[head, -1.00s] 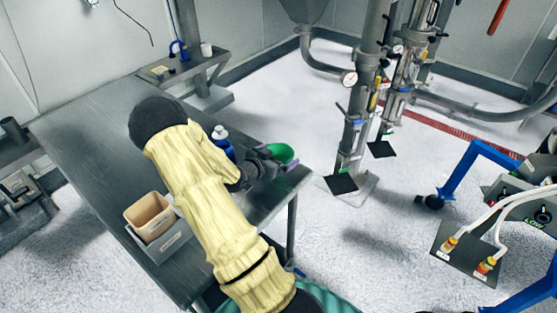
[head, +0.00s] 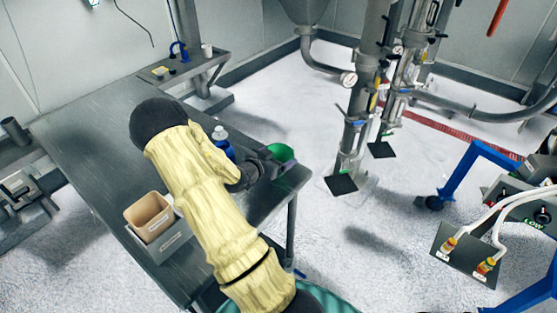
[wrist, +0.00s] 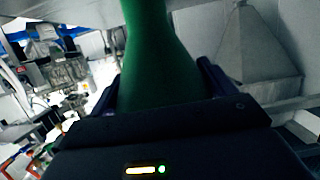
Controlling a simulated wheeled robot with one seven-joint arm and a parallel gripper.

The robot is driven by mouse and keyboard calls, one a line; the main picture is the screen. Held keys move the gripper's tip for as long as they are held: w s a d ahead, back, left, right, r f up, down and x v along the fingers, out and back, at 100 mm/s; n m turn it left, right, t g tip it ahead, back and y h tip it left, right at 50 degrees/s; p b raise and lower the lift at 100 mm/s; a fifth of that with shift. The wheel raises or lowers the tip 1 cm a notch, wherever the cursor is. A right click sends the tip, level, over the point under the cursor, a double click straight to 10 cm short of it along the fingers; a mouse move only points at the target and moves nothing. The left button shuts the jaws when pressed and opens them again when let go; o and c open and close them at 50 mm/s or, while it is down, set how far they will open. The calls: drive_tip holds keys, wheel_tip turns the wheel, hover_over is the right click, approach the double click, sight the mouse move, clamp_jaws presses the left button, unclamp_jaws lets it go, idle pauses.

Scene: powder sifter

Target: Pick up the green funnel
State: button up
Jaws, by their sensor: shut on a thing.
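The green funnel (head: 280,153) is at the right edge of the dark metal table (head: 100,130). In the head view my gripper (head: 268,164) is beside it, at the end of my yellow-sleeved arm. In the wrist view the funnel (wrist: 158,60) fills the middle and stands between the two fingers of my gripper (wrist: 160,95), which are shut on it. My gripper hides the funnel's lower part in the head view. Whether the funnel touches the table is hard to tell.
A blue bottle with a white cap (head: 221,141) stands just left of my gripper. Steel piping (head: 362,90) stands beyond the table. Open floor (head: 330,230) lies right of it.

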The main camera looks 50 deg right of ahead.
drive_tip(key=shift+w+r, duration=0.1)
drive_tip(key=shift+r, duration=0.3)
wheel_tip(320, 180, up, 9)
idle(0.7)
